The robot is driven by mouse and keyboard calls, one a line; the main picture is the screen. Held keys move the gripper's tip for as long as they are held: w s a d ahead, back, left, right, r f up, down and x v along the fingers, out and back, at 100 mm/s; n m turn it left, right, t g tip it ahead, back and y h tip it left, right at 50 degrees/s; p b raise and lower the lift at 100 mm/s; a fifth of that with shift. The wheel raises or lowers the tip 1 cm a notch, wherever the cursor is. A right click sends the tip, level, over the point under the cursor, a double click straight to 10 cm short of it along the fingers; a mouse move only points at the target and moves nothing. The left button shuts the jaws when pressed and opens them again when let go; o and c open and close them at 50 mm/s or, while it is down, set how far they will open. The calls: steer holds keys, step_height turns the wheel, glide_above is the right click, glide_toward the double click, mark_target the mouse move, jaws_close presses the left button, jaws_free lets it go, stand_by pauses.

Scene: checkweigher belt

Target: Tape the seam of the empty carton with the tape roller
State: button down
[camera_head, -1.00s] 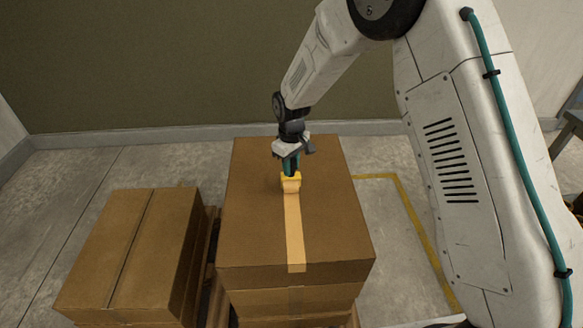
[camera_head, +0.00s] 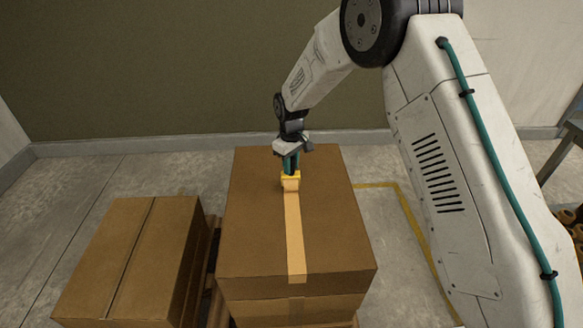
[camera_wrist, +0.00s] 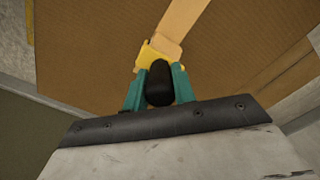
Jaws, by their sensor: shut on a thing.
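The carton (camera_head: 255,225) stands on top of a stack, its brown top closed and flat. A pale tape strip (camera_head: 294,235) runs along its top from the near edge back to the tape roller (camera_head: 290,180). The roller is yellow with a dark handle and sits at the strip's far end, at or very close to the carton top. My gripper (camera_head: 290,163) is shut on the roller. In the wrist view its teal fingers (camera_wrist: 158,88) hold the dark handle, with the yellow roller (camera_wrist: 150,55) and the tape (camera_wrist: 178,25) beyond. The top beyond the roller is bare.
Another brown carton (camera_head: 130,255), with a dark line along its top, stands at the left beside a wooden pallet. A yellow floor line (camera_head: 412,220) runs right of the stack. A grey table or stand (camera_head: 572,140) shows at the right edge. The back wall is behind the stack.

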steer(key=w, duration=2)
steer(key=shift+d, duration=0.35)
stand_by(1.9)
step_height(320, 180, up, 7)
stand_by(0.8)
stand_by(0.9)
